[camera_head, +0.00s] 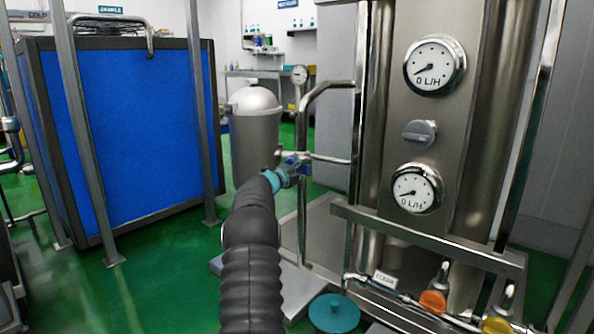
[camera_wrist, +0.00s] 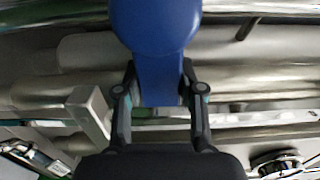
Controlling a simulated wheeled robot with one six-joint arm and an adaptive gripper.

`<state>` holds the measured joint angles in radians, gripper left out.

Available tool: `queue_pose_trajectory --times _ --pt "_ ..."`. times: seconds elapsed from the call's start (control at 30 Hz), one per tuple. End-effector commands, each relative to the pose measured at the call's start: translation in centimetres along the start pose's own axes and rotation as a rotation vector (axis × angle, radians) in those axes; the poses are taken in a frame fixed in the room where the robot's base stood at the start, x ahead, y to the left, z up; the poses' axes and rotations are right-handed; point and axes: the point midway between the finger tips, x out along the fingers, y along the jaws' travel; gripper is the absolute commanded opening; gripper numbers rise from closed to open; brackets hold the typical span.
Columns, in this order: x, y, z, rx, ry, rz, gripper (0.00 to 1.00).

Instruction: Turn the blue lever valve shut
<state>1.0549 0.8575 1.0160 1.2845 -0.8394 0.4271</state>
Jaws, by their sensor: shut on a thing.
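The blue lever valve's handle (camera_wrist: 155,28) fills the top middle of the wrist view, with a wide rounded end and a narrower part below. My gripper (camera_wrist: 160,85) is shut on the narrower part, one finger on each side. In the head view my arm reaches forward, and my gripper (camera_head: 288,172) is at the blue lever (camera_head: 303,160) on the steel pipework left of the gauge panel. The lever is small there and partly hidden by my gripper, so its exact angle is hard to tell.
A steel panel with two round gauges (camera_head: 434,66) and a grey knob (camera_head: 420,133) stands on the right. An orange-capped valve (camera_head: 433,300) and a yellow one (camera_head: 497,324) sit low right. A grey tank (camera_head: 255,135) stands behind the pipes. A blue panel (camera_head: 130,130) is at left.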

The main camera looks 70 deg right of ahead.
Motion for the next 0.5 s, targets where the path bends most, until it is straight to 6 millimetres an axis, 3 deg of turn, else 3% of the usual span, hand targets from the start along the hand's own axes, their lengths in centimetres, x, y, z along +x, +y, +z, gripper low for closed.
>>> queue_pose_trajectory --times 0.27,0.3,0.37,0.5 --pt "0.16 0.17 -0.32 0.005 0.007 0.003 0.0" --pt "0.14 0.18 -0.3 0.005 0.007 0.003 0.48" --pt "0.07 0.18 -0.19 0.004 0.005 0.003 0.63" --pt "-0.25 0.15 0.24 0.003 -0.002 0.002 0.65"
